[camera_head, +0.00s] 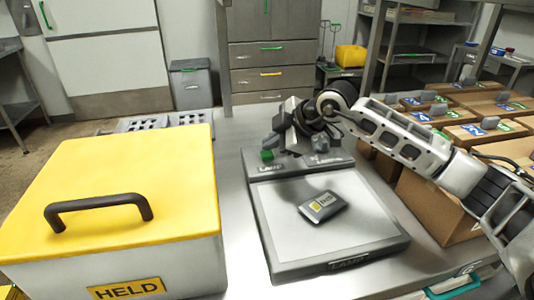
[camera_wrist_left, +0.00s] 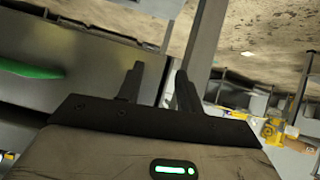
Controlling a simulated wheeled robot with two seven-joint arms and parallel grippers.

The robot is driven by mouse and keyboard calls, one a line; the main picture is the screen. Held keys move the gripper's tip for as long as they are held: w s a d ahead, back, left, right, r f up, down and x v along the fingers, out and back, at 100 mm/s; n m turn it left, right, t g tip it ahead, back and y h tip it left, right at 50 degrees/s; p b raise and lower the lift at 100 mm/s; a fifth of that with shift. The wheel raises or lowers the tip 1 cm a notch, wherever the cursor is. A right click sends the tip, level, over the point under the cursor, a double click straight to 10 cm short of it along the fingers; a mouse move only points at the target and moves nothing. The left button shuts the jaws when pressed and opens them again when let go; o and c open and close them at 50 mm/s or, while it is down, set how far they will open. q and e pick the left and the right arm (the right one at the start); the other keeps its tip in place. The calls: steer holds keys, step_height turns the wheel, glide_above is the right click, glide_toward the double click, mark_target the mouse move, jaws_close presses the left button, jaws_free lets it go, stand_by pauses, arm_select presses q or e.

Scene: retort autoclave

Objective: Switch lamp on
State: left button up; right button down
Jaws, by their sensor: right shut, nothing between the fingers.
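The lamp (camera_head: 330,250) is a flat grey box with a pale panel, lying on the steel table and labelled LAMP on its front and back bars. A green button or switch (camera_head: 267,155) sits at the left of its back bar. I cannot tell whether the panel is lit. My right gripper (camera_head: 284,143) is shut and empty, above the back bar close to the green switch; contact is unclear. My left gripper (camera_wrist_left: 160,82) shows only in the left wrist view, open and empty.
A yellow-lidded box (camera_head: 120,170) marked HELD, with a black handle, stands left of the lamp. Cardboard boxes (camera_head: 440,205) stand at the right under my right arm. A grey rack (camera_head: 150,123) lies behind the yellow lid. Drawers (camera_head: 270,65) stand behind the table.

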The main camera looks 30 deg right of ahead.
mark_target(271, 154)
steer(key=shift+f+b, duration=0.4)
steer(key=shift+f, duration=0.05)
stand_by(0.6)
steer(key=shift+s+a+f, duration=0.15)
steer(key=shift+a+f, duration=0.1)
steer(key=shift+f, duration=0.05)
stand_by(0.4)
steer(key=shift+d+r, duration=0.1)
steer(key=shift+d, duration=0.05)
steer(key=shift+w+d+r+p, duration=0.1)
steer(key=shift+w+r+p, duration=0.15)
steer(key=shift+r+p, duration=0.5)
steer(key=shift+r, duration=0.15)
step_height(271, 154, up, 6)
steer(key=p, duration=0.4)
